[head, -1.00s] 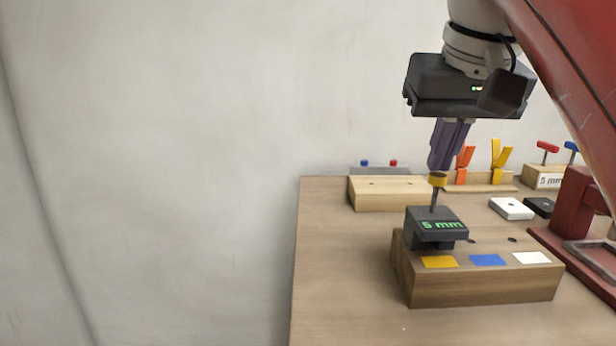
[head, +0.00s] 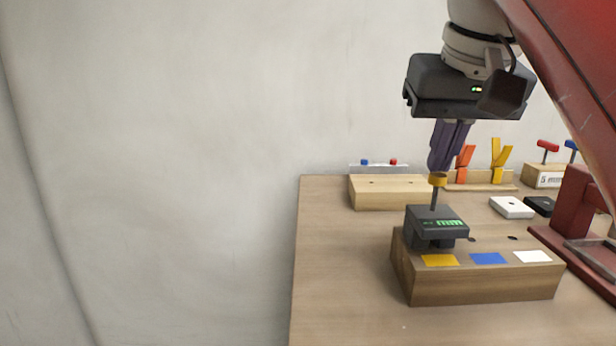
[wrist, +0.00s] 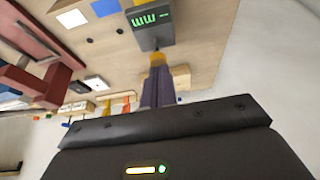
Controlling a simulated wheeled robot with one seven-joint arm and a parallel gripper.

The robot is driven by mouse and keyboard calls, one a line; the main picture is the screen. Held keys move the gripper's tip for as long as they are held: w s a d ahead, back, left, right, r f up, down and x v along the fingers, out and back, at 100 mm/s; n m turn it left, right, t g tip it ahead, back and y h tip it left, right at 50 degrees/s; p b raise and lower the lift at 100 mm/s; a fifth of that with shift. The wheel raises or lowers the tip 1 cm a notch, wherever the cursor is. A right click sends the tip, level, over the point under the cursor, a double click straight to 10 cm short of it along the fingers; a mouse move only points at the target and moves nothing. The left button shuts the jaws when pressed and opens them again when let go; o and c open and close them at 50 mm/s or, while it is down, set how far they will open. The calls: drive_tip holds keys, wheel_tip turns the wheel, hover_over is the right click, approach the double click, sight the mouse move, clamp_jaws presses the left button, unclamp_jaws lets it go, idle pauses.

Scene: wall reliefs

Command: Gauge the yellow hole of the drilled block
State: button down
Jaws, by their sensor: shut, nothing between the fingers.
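The drilled block (head: 480,285) is a wooden block on the table with yellow (head: 440,260), blue (head: 488,258) and white (head: 532,257) patches along its front. Two dark holes show behind the blue and white patches. A dark gauge (head: 432,225) with a green display sits on the block behind the yellow patch and hides any hole there. A thin stem with a yellow knob (head: 437,180) rises from it. My gripper (head: 438,167) is shut and empty, its purple fingertips at or just above the knob. The gauge display (wrist: 151,18) also shows in the wrist view, only partly readable.
Behind stand a pale wooden block (head: 385,195), orange (head: 463,163) and yellow (head: 499,162) upright clips, and a block with red and blue handles (head: 543,177). White (head: 511,208) and black pads lie right. A dark red frame (head: 575,215) stands at right. The table's left part is clear.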

drive_tip(key=shift+f, duration=0.4)
wheel_tip(320, 180, up, 3)
drive_tip(key=shift+f+p, duration=0.1)
drive_tip(key=shift+p, duration=1.1)
drive_tip(key=shift+r, duration=2.15)
drive_tip(key=shift+s, duration=0.1)
